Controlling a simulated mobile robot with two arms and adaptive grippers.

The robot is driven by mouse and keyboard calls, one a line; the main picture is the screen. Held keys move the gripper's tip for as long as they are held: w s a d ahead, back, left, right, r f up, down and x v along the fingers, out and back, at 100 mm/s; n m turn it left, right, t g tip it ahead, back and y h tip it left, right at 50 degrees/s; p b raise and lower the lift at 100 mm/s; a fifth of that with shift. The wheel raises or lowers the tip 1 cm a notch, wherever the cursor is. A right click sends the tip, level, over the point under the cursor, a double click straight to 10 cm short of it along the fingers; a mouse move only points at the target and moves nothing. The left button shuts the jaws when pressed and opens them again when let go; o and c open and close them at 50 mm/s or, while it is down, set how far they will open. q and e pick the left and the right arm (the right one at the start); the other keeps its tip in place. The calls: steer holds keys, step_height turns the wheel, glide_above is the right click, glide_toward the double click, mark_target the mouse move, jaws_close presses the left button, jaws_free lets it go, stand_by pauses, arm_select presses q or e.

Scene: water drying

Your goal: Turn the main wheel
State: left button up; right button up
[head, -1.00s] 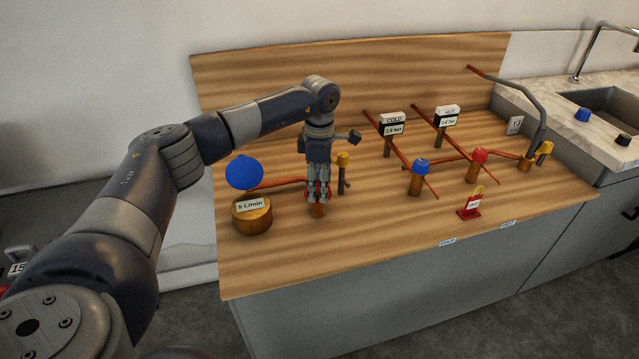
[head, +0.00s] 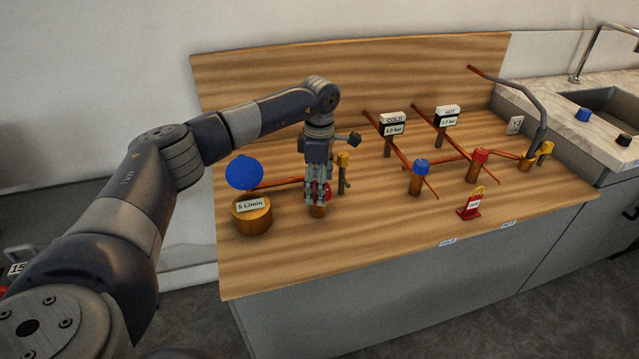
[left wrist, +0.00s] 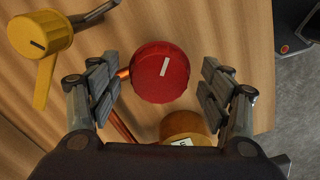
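A round red wheel with a white mark on top sits on a wooden post; it shows whole in the left wrist view (left wrist: 160,72) and partly behind my fingers in the head view (head: 328,190). My left gripper (head: 317,198) points straight down over it. In the left wrist view the gripper (left wrist: 161,92) is open, one finger on each side of the wheel, with a visible gap on both sides. The white mark is slightly tilted. My right gripper is not in view.
A yellow-handled valve (head: 343,160) stands close to the right of the gripper. A blue disc (head: 244,172) and a wooden cylinder labelled 5 L/min (head: 252,217) stand to the left.

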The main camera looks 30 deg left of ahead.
arm_select(q)
step_height(320, 180, up, 12)
stand_by(0.6)
stand_by(0.4)
